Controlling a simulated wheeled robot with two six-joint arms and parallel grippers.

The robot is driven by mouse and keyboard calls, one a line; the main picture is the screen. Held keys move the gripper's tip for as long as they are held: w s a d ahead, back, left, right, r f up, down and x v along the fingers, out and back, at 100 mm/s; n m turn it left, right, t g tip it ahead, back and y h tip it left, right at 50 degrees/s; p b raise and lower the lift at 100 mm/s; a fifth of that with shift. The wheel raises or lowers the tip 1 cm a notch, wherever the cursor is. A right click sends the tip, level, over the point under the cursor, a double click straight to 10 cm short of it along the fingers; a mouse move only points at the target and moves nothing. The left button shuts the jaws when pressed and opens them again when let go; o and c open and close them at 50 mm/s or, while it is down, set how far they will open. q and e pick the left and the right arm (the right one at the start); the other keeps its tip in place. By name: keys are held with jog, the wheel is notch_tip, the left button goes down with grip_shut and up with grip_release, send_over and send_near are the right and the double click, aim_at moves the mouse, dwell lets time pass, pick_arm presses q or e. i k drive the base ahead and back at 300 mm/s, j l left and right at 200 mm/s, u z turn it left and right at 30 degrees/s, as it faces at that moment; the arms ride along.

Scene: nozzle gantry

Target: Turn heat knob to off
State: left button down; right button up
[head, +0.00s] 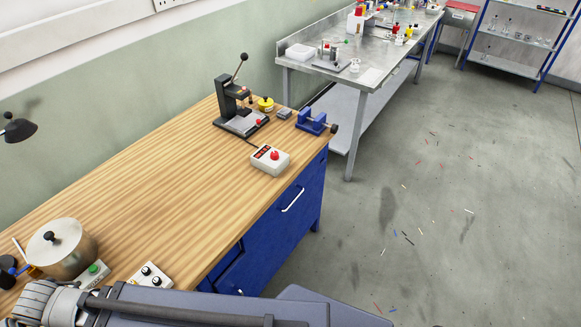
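A white control box (262,166) with a dark display showing red marks stands near the front edge of the wooden workbench. A red knob (275,156) sits on its top; its setting is too small to read. A cable runs from the box toward a black lever press (236,108) with a grey base plate, a little farther back. The knob is not touched by anything. Neither of my gripper's fingertips can be made out in the head view; parts of my body fill the bottom left.
A blue vise (311,122) and a yellow item (265,104) are near the press. A steel pot (63,249), a green-button box (93,272) and a box with black knobs (149,275) stand at the near left. The bench middle is clear. Scraps lie on the floor.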

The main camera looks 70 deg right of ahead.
aim_at(274, 154)
jog(key=k+z, duration=0.2)
jog(key=z, duration=2)
jog(key=k+j+z, duration=0.1)
jog(key=j, duration=0.3)
jog(key=k+j+z, duration=0.1)
jog(key=j, duration=0.25)
jog(key=i, duration=0.5)
jog(key=k, duration=0.2)
jog(key=l+u, duration=0.1)
jog(key=l, duration=0.2)
jog(key=i+l+u, duration=0.1)
jog(key=i+l, duration=0.5)
